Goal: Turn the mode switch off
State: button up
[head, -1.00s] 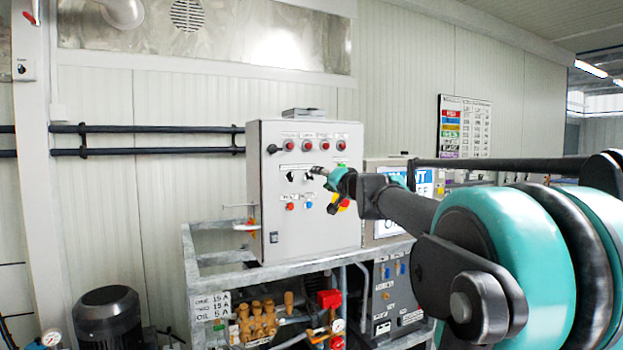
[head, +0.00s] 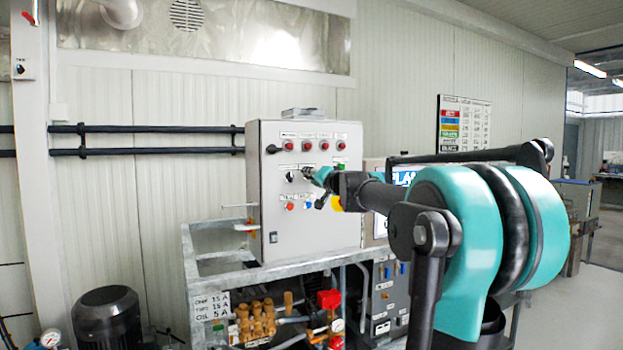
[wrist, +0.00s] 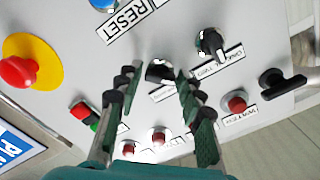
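The grey control panel (head: 285,225) carries two black rotary selector switches. The left selector (head: 290,176) is in clear view, also in the wrist view (wrist: 210,43). The other selector (wrist: 158,72) lies between my fingertips in the wrist view, its knob partly visible. In the head view my gripper (head: 314,175) is in front of it and hides much of it. My gripper (wrist: 157,85) is open, one finger each side of that knob. Contact cannot be told. Which selector is the mode switch cannot be read.
A red emergency stop (wrist: 18,72) on yellow, a blue reset button (wrist: 103,4), a red-green button pair (wrist: 85,114), red lamps (wrist: 236,103) and a black handle (wrist: 283,83) surround the selectors. A metal frame (head: 215,262) carries the panel.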

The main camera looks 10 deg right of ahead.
jog(key=c, duration=0.7)
jog(key=shift+m, duration=4.3)
jog(key=o, duration=1.2)
jog(key=shift+c, duration=0.2)
